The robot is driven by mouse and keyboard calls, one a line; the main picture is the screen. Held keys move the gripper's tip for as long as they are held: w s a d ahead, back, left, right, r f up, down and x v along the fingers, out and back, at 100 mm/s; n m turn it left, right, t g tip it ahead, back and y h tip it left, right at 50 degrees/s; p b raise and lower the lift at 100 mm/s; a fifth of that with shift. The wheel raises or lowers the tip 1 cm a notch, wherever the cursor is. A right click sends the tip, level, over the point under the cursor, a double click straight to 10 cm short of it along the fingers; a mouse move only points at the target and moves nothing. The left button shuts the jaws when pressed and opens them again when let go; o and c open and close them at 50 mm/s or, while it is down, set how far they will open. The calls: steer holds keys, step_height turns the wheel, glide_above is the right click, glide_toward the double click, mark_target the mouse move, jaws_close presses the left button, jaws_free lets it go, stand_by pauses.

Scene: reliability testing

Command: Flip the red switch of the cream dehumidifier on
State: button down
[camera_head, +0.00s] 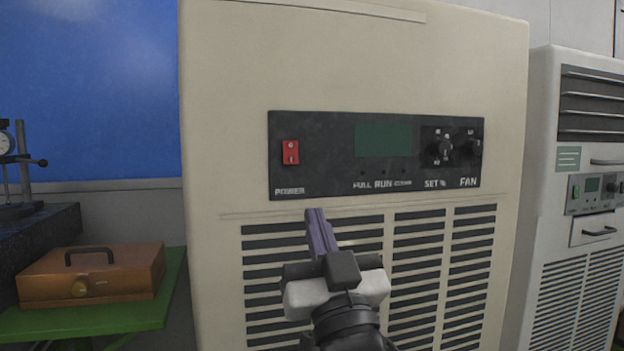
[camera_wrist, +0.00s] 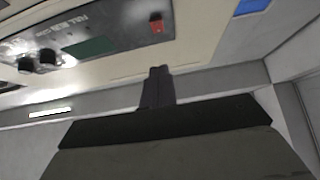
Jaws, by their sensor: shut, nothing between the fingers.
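The cream dehumidifier (camera_head: 225,120) stands in front of me with a black control panel (camera_head: 330,125). The red switch (camera_head: 290,152) sits at the panel's left, above the word POWER; it also shows in the wrist view (camera_wrist: 156,23). My gripper (camera_head: 316,212) is shut and empty, its purple-grey fingers pointing up just below the panel's lower edge, a little right of the switch and below it. In the wrist view its fingertips (camera_wrist: 159,70) are apart from the switch. I cannot tell for sure which way the switch is tipped.
The panel also bears a dark green display (camera_head: 384,140) and black knobs (camera_head: 445,148). Vent slats (camera_head: 417,265) lie below. A second, white unit (camera_head: 580,245) stands at the right. A brown case (camera_head: 92,275) rests on a green table (camera_head: 60,321) at the left.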

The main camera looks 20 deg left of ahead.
mark_target(291, 156)
steer(key=shift+r, duration=0.1)
stand_by(0.3)
steer(key=p+x, duration=0.4)
steer(key=p, duration=0.1)
steer(key=f+p+x, duration=0.1)
steer(key=p+x, duration=0.3)
steer(key=p, duration=0.2)
steer(key=w+p+x, duration=0.1)
steer(key=p+x, duration=0.3)
steer(key=p, duration=0.1)
steer(key=shift+a+f, duration=0.25)
steer(key=shift+w+a+f+p, duration=0.2)
steer(key=shift+w+a+p, duration=0.2)
steer(key=shift+w, duration=0.1)
